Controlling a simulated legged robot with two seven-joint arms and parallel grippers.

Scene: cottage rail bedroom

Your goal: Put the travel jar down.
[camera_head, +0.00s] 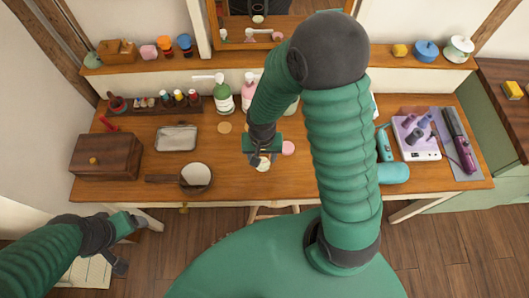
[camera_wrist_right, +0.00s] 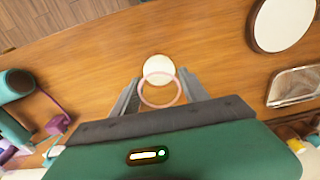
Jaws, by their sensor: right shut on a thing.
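The travel jar (camera_head: 263,164) is small and round, with a pale top. It is between the fingers of my right gripper (camera_head: 262,156), over the front middle of the wooden table (camera_head: 235,182). In the right wrist view a cream disc (camera_wrist_right: 157,66) and a pink ring show between the fingertips (camera_wrist_right: 158,88), which are shut on the jar. I cannot tell whether the jar's base touches the table. My left gripper (camera_head: 132,243) is open and empty, low at the left, in front of the table and away from it.
A pink disc (camera_head: 288,148) lies right beside my right gripper. A hand mirror (camera_head: 196,177), metal tin (camera_head: 177,138) and wooden box (camera_head: 107,157) are to the left. Pump bottles (camera_head: 223,95) stand behind. Bare wood lies around the jar.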

